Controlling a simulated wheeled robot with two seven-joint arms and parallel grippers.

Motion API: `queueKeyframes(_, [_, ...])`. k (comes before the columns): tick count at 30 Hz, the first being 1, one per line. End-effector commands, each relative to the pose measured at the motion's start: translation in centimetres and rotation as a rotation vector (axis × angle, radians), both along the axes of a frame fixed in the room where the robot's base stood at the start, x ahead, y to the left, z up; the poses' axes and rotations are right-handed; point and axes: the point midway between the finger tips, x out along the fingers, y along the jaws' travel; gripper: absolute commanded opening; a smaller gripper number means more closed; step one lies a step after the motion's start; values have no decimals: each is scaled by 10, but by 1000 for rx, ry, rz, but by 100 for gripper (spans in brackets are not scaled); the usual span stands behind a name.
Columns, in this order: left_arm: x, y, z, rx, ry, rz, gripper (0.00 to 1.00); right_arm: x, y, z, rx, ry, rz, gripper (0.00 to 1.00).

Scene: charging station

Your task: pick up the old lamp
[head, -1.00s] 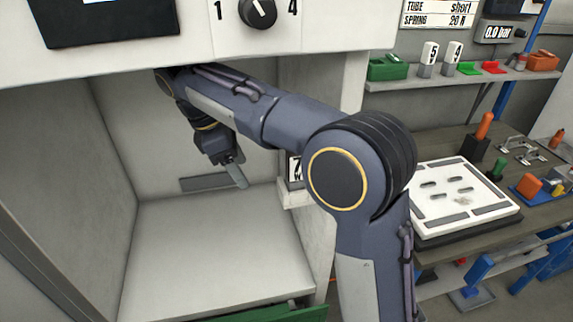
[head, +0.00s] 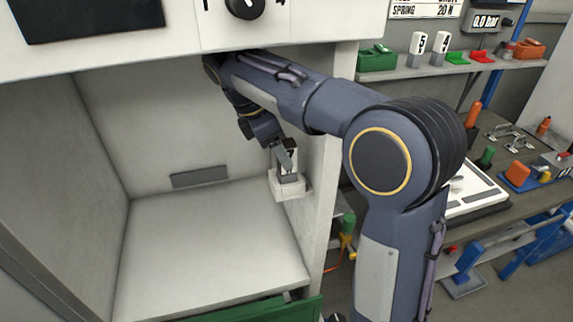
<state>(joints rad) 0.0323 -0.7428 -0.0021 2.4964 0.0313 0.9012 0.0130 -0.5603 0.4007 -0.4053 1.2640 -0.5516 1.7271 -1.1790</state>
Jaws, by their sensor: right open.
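The lamp appears to be the small block with a dark top and pale body (head: 291,172), upright in a white holder (head: 289,188) on the right wall inside the white chamber. A black "7" marked it in the earlier view. My right gripper (head: 284,158) is at the lamp, pointing down, with a grey finger across its front. The jaws are open; the far finger is hidden, and I cannot tell whether the gripper touches the lamp. My left gripper is not in view.
The chamber floor (head: 210,250) is bare, with a grey slot plate (head: 199,177) on the back wall. A green panel (head: 260,309) lies at the front edge. The front panel with a black knob (head: 245,5) overhangs above. Outside right are a shelf (head: 450,68) and a workbench.

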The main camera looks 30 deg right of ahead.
Motion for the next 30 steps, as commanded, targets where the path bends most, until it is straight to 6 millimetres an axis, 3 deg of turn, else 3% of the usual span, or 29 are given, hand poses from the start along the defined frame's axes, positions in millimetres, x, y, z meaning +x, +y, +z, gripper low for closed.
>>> queueKeyframes(8, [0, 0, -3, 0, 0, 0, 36, -4, -14, -37, 1, 3, -1, 60])
queueKeyframes(17, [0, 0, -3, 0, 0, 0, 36, -4, -16, -41, 1, -1, -1, 60])
queueKeyframes(28, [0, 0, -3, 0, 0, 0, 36, -4, -16, -41, 1, 0, -1, 12])
queueKeyframes(30, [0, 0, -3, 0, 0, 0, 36, -4, -16, -41, 1, -1, -1, 11])
